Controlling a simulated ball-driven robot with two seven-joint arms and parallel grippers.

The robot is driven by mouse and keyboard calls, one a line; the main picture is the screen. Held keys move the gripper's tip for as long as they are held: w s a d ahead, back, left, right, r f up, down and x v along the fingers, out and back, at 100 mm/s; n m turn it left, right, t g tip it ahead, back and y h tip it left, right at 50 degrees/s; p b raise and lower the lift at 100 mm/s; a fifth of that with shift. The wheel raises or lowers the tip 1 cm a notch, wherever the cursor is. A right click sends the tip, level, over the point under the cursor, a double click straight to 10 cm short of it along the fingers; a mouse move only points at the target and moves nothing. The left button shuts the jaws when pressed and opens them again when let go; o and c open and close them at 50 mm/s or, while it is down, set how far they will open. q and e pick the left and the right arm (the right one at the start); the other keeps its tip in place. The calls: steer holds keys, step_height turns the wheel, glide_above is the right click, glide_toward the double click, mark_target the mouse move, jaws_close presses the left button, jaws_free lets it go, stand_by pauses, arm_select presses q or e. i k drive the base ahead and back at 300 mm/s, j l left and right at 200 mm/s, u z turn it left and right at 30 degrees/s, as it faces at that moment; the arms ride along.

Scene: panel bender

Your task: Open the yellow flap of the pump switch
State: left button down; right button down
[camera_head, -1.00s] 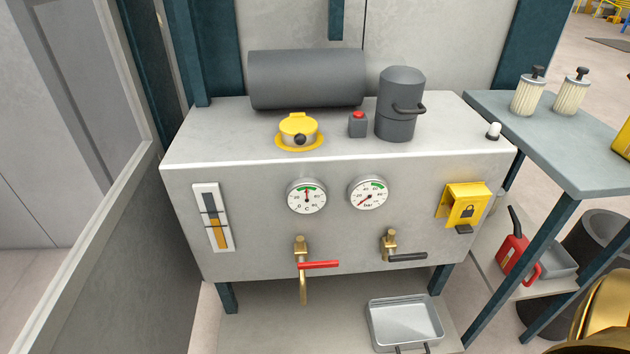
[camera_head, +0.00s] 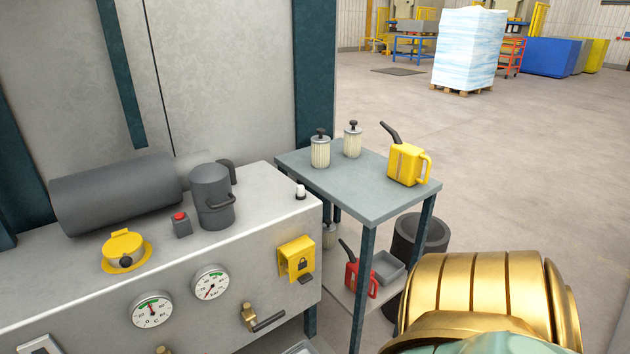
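The yellow flap (camera_head: 296,253) with a dark padlock symbol sits on the front face of the grey power unit, near its right end. It looks closed, and a dark part (camera_head: 307,279) sticks out below it. What is behind the flap is hidden. A gold and pale green part of my own body fills the lower right, well apart from the flap. Neither of my grippers shows in the head view.
The power unit's top (camera_head: 262,200) carries a dark cylinder (camera_head: 115,192), a canister (camera_head: 211,197), a red button (camera_head: 181,224) and a yellow cap (camera_head: 124,249). Right of it, a side table (camera_head: 345,190) holds filters and a yellow can (camera_head: 407,163). Open floor lies beyond.

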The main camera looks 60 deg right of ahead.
mark_target(301, 266)
steer(key=k+j+z, duration=0.1)
steer(key=z, duration=1.85)
